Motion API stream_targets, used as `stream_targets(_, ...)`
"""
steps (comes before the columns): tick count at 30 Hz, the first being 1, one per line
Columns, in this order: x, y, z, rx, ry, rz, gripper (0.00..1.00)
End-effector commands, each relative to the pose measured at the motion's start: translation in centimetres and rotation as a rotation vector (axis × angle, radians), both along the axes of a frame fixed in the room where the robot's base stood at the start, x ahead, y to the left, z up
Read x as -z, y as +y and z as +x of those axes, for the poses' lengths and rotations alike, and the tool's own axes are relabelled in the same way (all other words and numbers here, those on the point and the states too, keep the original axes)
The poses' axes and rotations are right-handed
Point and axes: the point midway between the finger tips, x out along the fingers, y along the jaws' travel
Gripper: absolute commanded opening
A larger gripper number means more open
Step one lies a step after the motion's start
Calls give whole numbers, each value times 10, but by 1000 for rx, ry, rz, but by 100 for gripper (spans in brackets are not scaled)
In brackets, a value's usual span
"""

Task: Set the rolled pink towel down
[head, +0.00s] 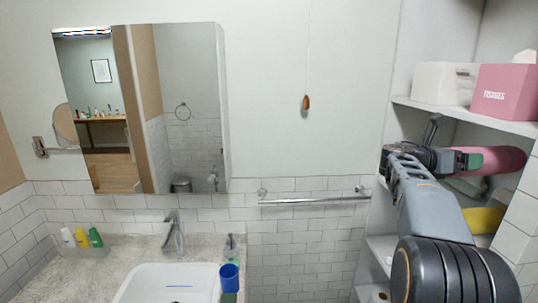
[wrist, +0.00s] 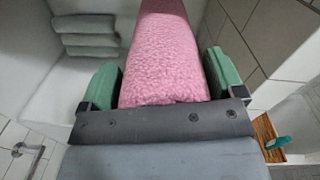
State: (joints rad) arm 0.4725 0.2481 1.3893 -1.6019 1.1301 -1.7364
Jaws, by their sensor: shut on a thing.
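The rolled pink towel (head: 503,160) is in the shelf unit at the right of the head view, below the top shelf board. It lies lengthwise away from my gripper. In the wrist view the towel (wrist: 165,55) runs from between the fingers toward the top of the picture. My gripper (wrist: 163,78) is shut on its near end, with a green finger pad on each side. In the head view my gripper (head: 468,161) reaches in from the left. I cannot tell whether the towel's underside touches a surface.
The top shelf board (head: 470,117) carries a white box (head: 440,84) and a pink tissue box (head: 505,92). A yellow item (head: 484,220) is below the pink towel. Folded green towels (wrist: 85,36) are stacked at the wrist view's upper left. A tiled wall (wrist: 265,40) stands close on the right.

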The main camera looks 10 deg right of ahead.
Motion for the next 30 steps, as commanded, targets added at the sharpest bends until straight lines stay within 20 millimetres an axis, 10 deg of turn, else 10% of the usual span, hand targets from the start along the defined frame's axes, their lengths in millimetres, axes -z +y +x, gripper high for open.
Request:
stream_targets(10, 75, 63, 56, -172, 6, 1, 59)
stream_targets(18, 182, 178, 100, -534, 12, 4, 59)
stream_targets(30, 311, 336, 78, -1113, 6, 5, 59)
